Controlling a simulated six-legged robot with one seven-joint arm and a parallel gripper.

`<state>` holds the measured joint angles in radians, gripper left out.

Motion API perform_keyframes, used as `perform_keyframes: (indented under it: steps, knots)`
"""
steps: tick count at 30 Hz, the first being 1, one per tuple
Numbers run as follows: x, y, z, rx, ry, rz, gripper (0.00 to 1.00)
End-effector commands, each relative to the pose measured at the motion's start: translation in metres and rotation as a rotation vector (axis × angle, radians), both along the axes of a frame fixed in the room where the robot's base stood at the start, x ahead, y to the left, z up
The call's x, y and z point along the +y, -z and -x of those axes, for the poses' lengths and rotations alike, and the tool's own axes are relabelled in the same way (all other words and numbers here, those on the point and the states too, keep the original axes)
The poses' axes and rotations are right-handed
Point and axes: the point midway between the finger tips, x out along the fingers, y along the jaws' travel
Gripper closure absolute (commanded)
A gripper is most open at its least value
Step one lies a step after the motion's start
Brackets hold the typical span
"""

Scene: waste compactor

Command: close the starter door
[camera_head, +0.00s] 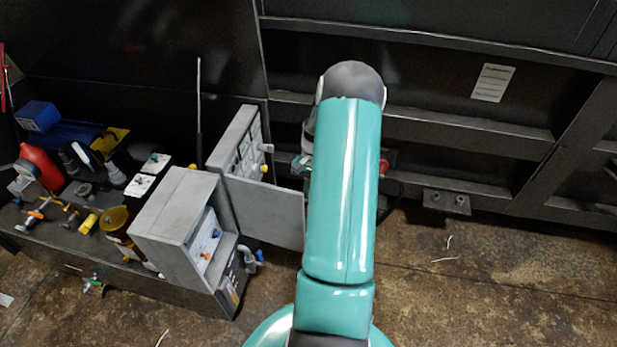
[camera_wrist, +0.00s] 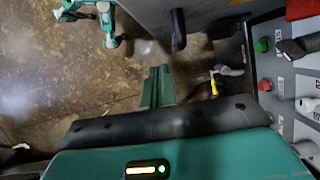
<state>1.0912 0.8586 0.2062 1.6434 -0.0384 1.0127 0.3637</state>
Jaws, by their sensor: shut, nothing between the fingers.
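The likely starter door is a flat grey panel (camera_head: 265,212) standing open at an angle from a grey cabinet (camera_head: 238,140) left of my arm in the head view. The cabinet's open front shows switches and a yellow knob. My gripper (camera_wrist: 157,72) is shut and empty in the wrist view, with its fingers together over the floor. A grey surface with a dark handle-like bar (camera_wrist: 178,30) lies just beyond the fingertips, apart from them; I cannot tell for sure that it is this door.
A control panel (camera_wrist: 285,115) with green and red buttons stands right of my gripper. A second grey box (camera_head: 178,226) stands left of the door. A cluttered bench (camera_head: 70,245) fills the left.

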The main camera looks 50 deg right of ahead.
Motion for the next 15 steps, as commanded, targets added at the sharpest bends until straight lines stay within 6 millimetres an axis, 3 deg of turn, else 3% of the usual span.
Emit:
perform_keyframes:
  steps: [3,9,15]
  knots:
    - [0.01,0.023,0.002,0.001,-0.001,-0.004,1.0]
    - [0.037,0.019,0.009,0.0,-0.002,-0.001,1.0]
    - [0.044,0.019,0.01,-0.001,-0.004,0.001,1.0]
